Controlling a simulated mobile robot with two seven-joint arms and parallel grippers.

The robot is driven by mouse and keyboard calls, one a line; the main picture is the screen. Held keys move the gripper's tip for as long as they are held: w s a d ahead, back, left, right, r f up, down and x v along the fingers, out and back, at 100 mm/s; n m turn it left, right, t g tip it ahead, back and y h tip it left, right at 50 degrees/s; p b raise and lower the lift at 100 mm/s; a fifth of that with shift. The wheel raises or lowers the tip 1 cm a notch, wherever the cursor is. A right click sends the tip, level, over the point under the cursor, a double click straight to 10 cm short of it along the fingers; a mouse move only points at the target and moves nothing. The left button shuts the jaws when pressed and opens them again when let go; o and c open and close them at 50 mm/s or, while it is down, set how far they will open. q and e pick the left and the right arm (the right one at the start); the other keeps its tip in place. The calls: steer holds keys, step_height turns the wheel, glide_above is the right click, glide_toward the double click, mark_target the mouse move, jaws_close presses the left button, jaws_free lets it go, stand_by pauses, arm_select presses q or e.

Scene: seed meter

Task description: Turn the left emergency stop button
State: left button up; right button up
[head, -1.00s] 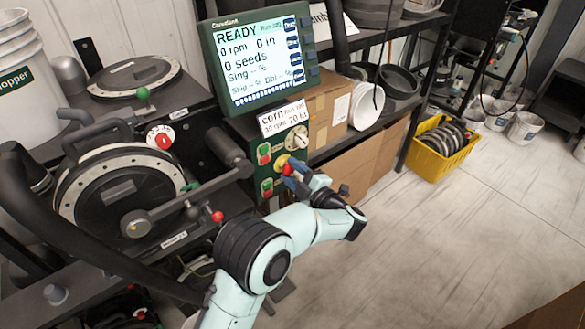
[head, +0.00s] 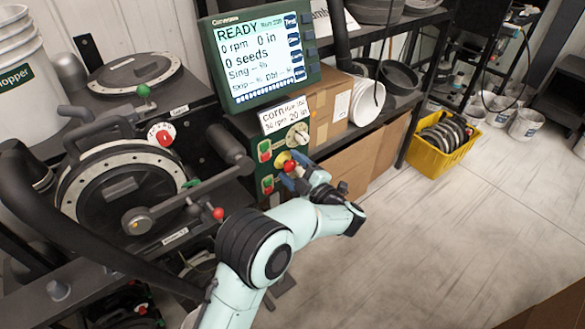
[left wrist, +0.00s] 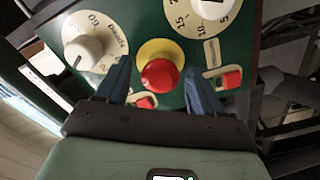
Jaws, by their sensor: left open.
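The emergency stop button is a red mushroom knob (left wrist: 160,75) on a yellow ring (left wrist: 158,51), set on the front of the green control panel (left wrist: 150,15). In the head view the red knob (head: 290,167) shows just at my left gripper's fingertips. My left gripper (left wrist: 157,72) is open, with one blue finger on each side of the knob. I cannot tell whether the fingers touch it. No second mushroom button is clearly seen. My right gripper is not in view.
A knob dial (left wrist: 85,53) and rocker switches with red faces (left wrist: 231,80) sit close around the button. A lever with a red ball (head: 218,214) is left of my left arm. The display (head: 262,62) reads READY.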

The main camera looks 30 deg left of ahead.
arm_select(q)
steer(key=b+v, duration=0.1)
steer(key=v, duration=1.2)
steer(key=shift+d, duration=0.2)
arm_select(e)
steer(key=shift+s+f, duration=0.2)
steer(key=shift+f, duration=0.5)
arm_select(q)
steer(key=shift+s+f, duration=0.1)
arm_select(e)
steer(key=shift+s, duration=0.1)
